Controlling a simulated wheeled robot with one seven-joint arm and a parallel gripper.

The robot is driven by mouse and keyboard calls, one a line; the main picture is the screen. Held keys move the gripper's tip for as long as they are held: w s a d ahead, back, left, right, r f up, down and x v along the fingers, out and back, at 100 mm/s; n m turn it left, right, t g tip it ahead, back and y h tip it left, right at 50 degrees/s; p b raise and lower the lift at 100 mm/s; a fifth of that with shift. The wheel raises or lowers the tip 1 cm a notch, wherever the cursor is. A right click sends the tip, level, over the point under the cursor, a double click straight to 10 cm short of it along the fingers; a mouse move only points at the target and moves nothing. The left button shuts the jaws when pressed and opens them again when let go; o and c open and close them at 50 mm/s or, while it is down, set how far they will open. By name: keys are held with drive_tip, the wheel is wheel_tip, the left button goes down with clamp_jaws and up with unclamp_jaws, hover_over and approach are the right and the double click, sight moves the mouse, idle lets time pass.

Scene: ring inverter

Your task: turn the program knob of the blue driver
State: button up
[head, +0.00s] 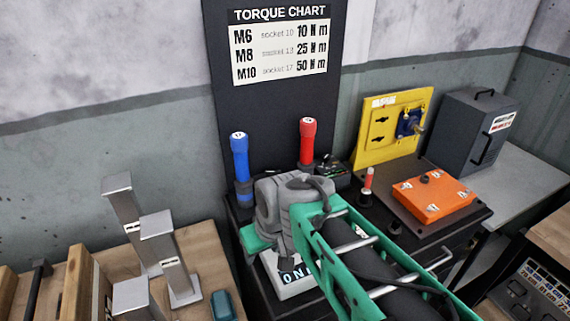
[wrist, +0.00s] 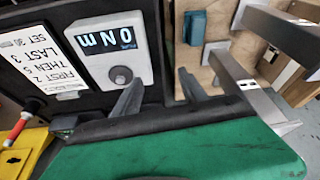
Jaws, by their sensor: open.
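The blue driver (head: 240,158) stands upright in a dark holder left of the red driver (head: 307,140). A light grey controller box (head: 300,287) lies in front, partly hidden by my arm and gripper. In the wrist view the box (wrist: 96,66) shows upside down, with a lit display (wrist: 108,40) reading 0 N m and a round grey knob (wrist: 122,75). My gripper (wrist: 160,76) is open and empty. One finger overlaps the box's edge in the picture, beside the knob; the other is farther right. Neither finger is around the knob. Contact with the box cannot be told.
A white instruction card (wrist: 42,57) lies beside the box. Metal posts (head: 160,250) stand on the wooden bench at left. An orange block (head: 434,195) on a brown plate and a yellow panel (head: 392,130) are at right.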

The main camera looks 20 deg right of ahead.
drive_tip(key=w+d+n+t+y, duration=0.2)
drive_tip(key=w+d, duration=0.1)
drive_tip(key=w, duration=1)
drive_tip(key=n+t+y, duration=0.3)
drive_tip(key=t+y, duration=0.1)
drive_tip(key=t, duration=0.2)
approach(270, 171)
drive_tip(key=shift+w+p, duration=0.15)
drive_tip(key=shift+p, duration=0.2)
drive_tip(key=p+x, duration=0.1)
drive_tip(key=x, duration=0.6)
drive_tip(key=shift+w+a+f+p, duration=0.15)
drive_tip(key=shift+w+a+p, duration=0.1)
drive_tip(key=shift+p, duration=0.1)
drive_tip(key=shift+c, duration=0.5)
clamp_jaws()
